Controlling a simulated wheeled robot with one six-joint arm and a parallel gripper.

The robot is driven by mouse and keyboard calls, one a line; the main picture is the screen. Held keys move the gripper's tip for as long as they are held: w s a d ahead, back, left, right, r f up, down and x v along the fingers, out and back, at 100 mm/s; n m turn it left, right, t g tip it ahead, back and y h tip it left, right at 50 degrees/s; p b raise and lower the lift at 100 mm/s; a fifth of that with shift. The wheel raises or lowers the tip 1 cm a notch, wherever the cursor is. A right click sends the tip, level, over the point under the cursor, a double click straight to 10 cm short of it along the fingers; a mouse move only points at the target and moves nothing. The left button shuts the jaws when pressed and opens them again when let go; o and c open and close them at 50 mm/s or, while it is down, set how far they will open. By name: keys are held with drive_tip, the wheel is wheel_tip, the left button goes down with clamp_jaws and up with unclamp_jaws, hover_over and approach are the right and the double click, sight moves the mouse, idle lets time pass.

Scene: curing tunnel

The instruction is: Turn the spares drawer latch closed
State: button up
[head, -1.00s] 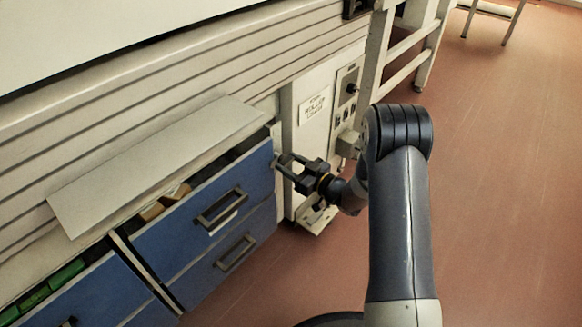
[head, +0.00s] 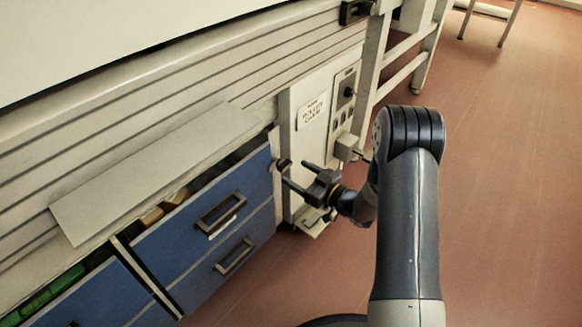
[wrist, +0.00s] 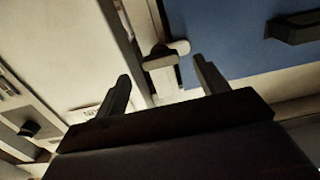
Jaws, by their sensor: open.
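The latch (wrist: 162,62) shows in the wrist view as a small pale bar with a dark part, at the seam between the pale frame and the blue drawer front (wrist: 222,40). In the head view the latch (head: 283,164) is a small dark knob by the upper right corner of the blue drawer (head: 185,235). My gripper (head: 298,174) is open and empty, its fingers pointing at the latch from the right. In the wrist view the latch lies ahead, between the fingertips of my gripper (wrist: 160,72); no contact is clear.
A pale panel with a label plate (head: 311,113) and a control box with a black knob (head: 348,92) stands right of the drawers. A sloping pale shelf (head: 150,165) overhangs them. Another blue drawer (head: 95,300) with green items is at lower left.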

sight(288, 168)
drive_tip(key=p+v, duration=0.1)
drive_tip(key=v, duration=0.5)
drive_tip(key=shift+s+d, duration=0.2)
drive_tip(key=shift+d, duration=0.1)
drive_tip(key=shift+a, duration=0.1)
drive_tip(key=b+x, duration=0.3)
drive_tip(key=x, duration=0.8)
drive_tip(key=shift+r+m+p, duration=0.2)
drive_tip(key=shift+m+p, duration=0.2)
drive_tip(key=shift+p, duration=0.35)
drive_tip(key=shift+f+m+p, duration=0.1)
drive_tip(key=shift+m+p, duration=0.3)
drive_tip(key=shift+m, duration=0.3)
drive_tip(key=shift+f, duration=0.1)
